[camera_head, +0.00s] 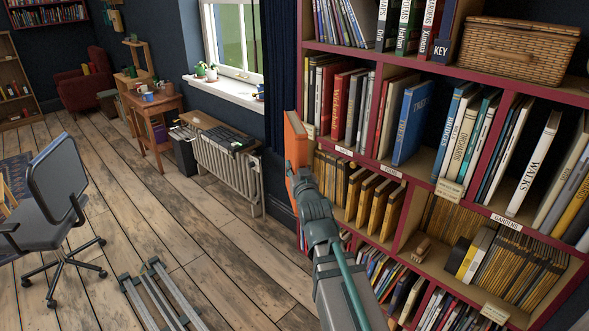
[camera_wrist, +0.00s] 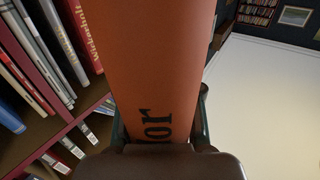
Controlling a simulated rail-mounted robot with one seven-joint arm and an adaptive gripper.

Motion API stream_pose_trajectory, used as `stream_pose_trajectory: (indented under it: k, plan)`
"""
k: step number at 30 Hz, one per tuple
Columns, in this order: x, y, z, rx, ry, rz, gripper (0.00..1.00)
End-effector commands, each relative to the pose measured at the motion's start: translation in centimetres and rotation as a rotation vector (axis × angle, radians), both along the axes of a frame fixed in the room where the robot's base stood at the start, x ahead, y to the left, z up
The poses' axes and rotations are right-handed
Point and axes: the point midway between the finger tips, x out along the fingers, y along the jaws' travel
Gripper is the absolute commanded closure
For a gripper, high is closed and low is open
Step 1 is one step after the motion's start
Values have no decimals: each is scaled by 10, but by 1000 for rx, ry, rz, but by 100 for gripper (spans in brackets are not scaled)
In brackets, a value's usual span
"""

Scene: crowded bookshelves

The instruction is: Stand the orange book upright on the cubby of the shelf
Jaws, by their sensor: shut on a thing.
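The orange book (camera_head: 295,145) stands roughly upright at the left edge of the bookshelf (camera_head: 376,159), in front of it in the head view. My gripper (camera_head: 305,185) is shut on the lower part of the book. In the wrist view the book's orange spine (camera_wrist: 152,60) with dark lettering rises between my fingers (camera_wrist: 160,125). The book appears to be held in the air beside the shelf, outside the cubbies. Cubbies with labelled edges hold rows of books. My gripper and arm hide part of the lower shelf.
A blue book (camera_head: 413,122) leans in a middle-row cubby, with some bare shelf board around it. A wicker basket (camera_head: 518,55) sits at the upper right. A radiator (camera_head: 230,170) and an office chair (camera_head: 60,200) stand left. The wooden floor between is mostly clear.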

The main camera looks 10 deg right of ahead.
Motion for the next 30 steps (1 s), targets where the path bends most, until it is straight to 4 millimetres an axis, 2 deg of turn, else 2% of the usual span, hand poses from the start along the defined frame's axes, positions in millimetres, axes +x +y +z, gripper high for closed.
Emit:
stream_pose_trajectory:
  k: [11,17,23,30]
  plan:
    - [7,-41,0,-2,-5,-87,100]
    - [9,-76,2,-3,-5,-176,100]
    - [5,-132,10,-2,-5,-328,100]
    - [-16,-210,35,0,-6,-568,100]
